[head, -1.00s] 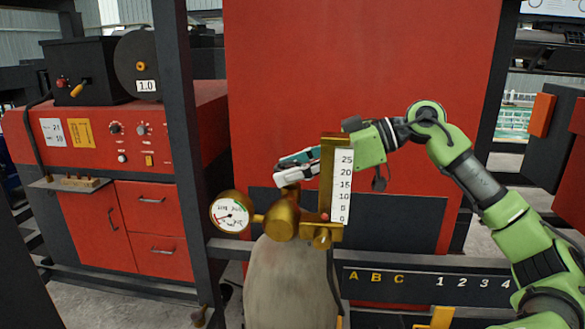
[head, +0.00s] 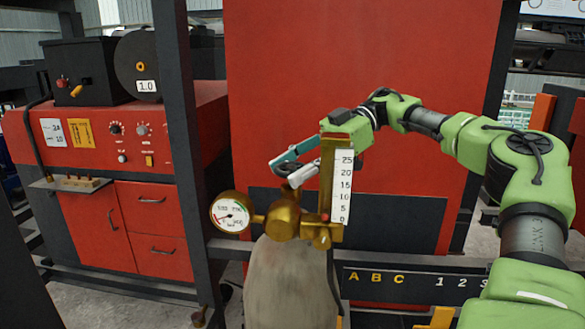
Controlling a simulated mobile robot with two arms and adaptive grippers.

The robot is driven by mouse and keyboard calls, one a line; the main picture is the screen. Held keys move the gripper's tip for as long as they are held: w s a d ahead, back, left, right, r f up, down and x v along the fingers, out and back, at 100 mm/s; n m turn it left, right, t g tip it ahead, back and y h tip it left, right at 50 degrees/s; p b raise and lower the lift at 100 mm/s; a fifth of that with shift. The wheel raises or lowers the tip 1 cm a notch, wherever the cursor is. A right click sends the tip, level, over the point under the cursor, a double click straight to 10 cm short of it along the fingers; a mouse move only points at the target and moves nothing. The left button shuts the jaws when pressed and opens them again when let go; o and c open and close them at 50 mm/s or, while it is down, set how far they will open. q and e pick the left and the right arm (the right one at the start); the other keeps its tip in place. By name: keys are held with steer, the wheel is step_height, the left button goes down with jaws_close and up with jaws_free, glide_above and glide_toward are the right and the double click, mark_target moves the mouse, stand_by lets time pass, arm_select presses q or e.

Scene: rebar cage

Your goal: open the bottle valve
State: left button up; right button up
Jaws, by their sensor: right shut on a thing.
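The gas bottle (head: 283,285) stands upright at the bottom centre, grey and worn. On its top sits a brass valve and regulator body (head: 284,219). A round pressure gauge (head: 230,214) is on its left, and a flowmeter with a white 0 to 25 scale (head: 342,188) stands on its right. My right gripper (head: 283,173) reaches in from the right, behind the flowmeter column. Its fingers are just above the brass body and shut on the top of the bottle valve, where the grip is partly hidden. My left gripper is not in view.
A red welding machine (head: 190,135) with drawers and knobs stands at the left, with a wire spool (head: 137,66) on top. A dark post (head: 185,150) rises left of the bottle. A dark rail (head: 400,278) marked with letters and numbers runs to the right. A red panel is behind.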

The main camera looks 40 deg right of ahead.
steer(key=shift+w+n+g, duration=0.1)
steer(key=shift+n+g, duration=0.7)
steer(key=shift+g, duration=0.1)
steer(key=shift+n+g+y, duration=0.3)
steer(key=o, duration=1.1)
steer(key=shift+m+t, duration=0.4)
